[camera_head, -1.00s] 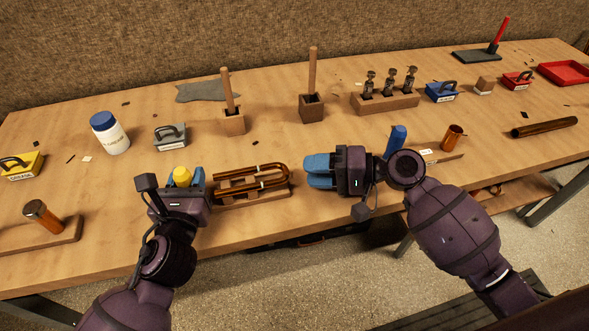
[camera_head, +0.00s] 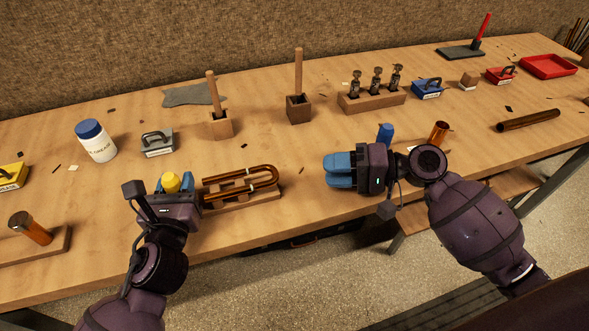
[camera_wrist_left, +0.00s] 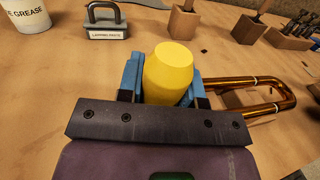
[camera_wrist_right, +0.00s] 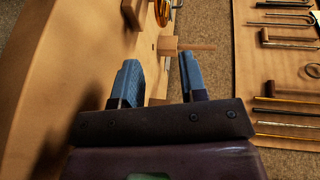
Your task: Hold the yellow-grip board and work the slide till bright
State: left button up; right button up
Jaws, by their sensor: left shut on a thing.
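The yellow grip (camera_head: 171,182) stands at the left end of the wooden board (camera_head: 240,202). My left gripper (camera_head: 172,184) is shut on it; in the left wrist view the blue fingers flank the yellow grip (camera_wrist_left: 168,72). The U-shaped brass slide (camera_head: 262,170) lies on the board, its bend to the right. It looks brown-orange with glints; its left ends are hidden behind the gripper. My right gripper (camera_head: 338,171) is to the right of the slide, apart from it. In the right wrist view its fingers (camera_wrist_right: 162,80) are apart with nothing between them.
A grease tub (camera_head: 97,144) and a grey lapping paste box (camera_head: 157,144) stand behind my left gripper. Dowels in wooden blocks (camera_head: 221,123) (camera_head: 299,107) stand behind the slide. A blue object (camera_head: 385,133) and copper cup (camera_head: 438,132) are near my right wrist. Bench between is mostly clear.

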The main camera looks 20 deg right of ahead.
jog(key=shift+c, duration=0.2)
jog(key=shift+c, duration=1.1)
jog(key=shift+w+d+r, duration=0.15)
jog(key=shift+d, duration=0.2)
jog(key=x, duration=1.2)
grip_shut()
